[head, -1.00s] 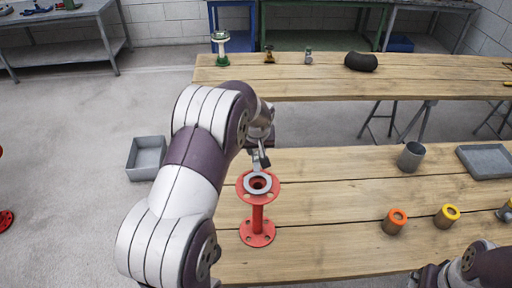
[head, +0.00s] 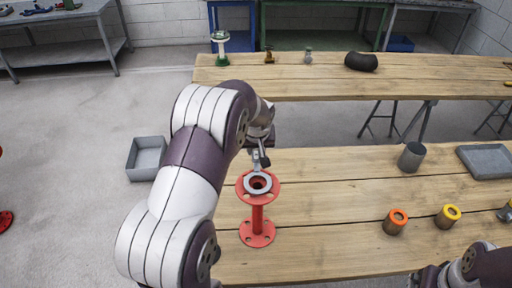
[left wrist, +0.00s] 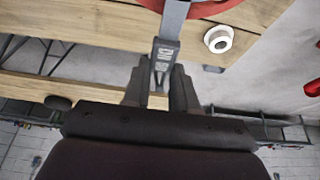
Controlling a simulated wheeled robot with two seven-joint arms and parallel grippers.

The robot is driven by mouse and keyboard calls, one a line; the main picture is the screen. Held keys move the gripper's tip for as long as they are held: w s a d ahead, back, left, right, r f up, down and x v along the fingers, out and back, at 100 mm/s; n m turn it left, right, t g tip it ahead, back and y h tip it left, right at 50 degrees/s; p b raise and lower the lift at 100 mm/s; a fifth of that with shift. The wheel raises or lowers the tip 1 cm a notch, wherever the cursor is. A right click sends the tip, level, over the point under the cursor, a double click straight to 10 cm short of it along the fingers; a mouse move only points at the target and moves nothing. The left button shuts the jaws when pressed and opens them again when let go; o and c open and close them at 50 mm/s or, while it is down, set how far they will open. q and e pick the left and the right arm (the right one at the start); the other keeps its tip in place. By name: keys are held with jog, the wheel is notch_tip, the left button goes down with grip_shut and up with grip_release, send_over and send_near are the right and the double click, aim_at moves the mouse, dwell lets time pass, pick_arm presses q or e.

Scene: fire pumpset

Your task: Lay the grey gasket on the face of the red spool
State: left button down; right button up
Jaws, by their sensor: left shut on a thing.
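The red spool (head: 257,218) stands upright on the near wooden table, and its top flange also shows at the top edge of the left wrist view (left wrist: 215,8). The grey gasket (head: 248,186) is a flat ring with a tab, level over the middle of the spool's upper face. I cannot tell whether it touches the face or hovers just above it. My left gripper (head: 261,160) is at the far side of the spool, shut on the gasket's tab (left wrist: 167,52). Only part of my right arm shows at bottom right; its fingers are out of view.
Orange-topped (head: 395,222) and yellow-topped (head: 447,216) cylinders, a grey cup (head: 411,157) and a grey tray (head: 486,161) stand on the right of the table. A grey bin (head: 146,158) is on the floor at left. The table between spool and cylinders is clear.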

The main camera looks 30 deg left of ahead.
pick_arm(q)
jog(key=shift+f+b, duration=0.55)
jog(key=c, duration=0.8)
grip_release()
jog(key=b+v, duration=0.3)
jog(key=v, duration=0.9)
jog(key=shift+s+r, duration=0.1)
jog(key=shift+r, duration=0.2)
